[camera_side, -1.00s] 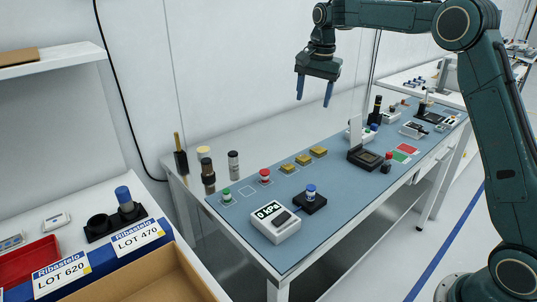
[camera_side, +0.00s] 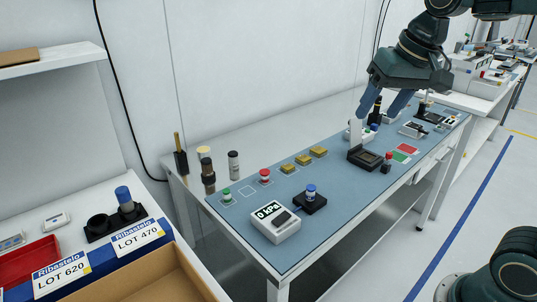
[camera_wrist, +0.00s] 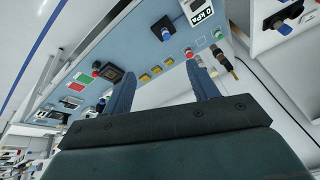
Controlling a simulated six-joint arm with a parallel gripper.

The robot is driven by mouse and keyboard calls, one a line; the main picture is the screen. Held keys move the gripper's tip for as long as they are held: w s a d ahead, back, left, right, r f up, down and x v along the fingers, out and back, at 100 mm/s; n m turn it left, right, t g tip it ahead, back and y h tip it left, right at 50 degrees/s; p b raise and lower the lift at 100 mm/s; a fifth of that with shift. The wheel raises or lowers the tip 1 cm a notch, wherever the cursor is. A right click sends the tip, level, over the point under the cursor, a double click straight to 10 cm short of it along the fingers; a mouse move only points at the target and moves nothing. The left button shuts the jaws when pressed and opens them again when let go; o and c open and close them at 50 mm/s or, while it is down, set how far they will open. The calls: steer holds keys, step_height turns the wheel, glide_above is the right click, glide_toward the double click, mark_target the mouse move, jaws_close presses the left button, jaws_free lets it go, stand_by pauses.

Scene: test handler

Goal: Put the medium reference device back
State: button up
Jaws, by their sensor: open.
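A blue-topped device (camera_side: 310,190) stands upright on a black pad (camera_side: 318,204) beside the kPa meter (camera_side: 275,222); I take it as the medium reference device, though no label on it is readable. It also shows in the wrist view (camera_wrist: 166,34). An empty outlined square (camera_side: 247,192) on the blue mat lies between a green-topped device (camera_side: 226,195) and a red-topped device (camera_side: 265,176). My gripper (camera_side: 378,112) is open and empty, above the far half of the bench, well away from the blue-topped device. In the wrist view its two fingers (camera_wrist: 160,72) are spread apart.
Several gold blocks (camera_side: 303,160) lie in a row on the mat. Dark cylinders (camera_side: 208,178) stand at the left back. The front mat strip is partly clear.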

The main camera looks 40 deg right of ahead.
steer(key=s+a+f+n+t, duration=0.1)
steer(key=s+f+n, duration=0.3)
steer(key=s, duration=0.8)
step_height(320, 180, down, 2)
steer(key=shift+s+a+f+n, duration=0.2)
steer(key=shift+a+n, duration=0.1)
steer(key=shift+a, duration=0.3)
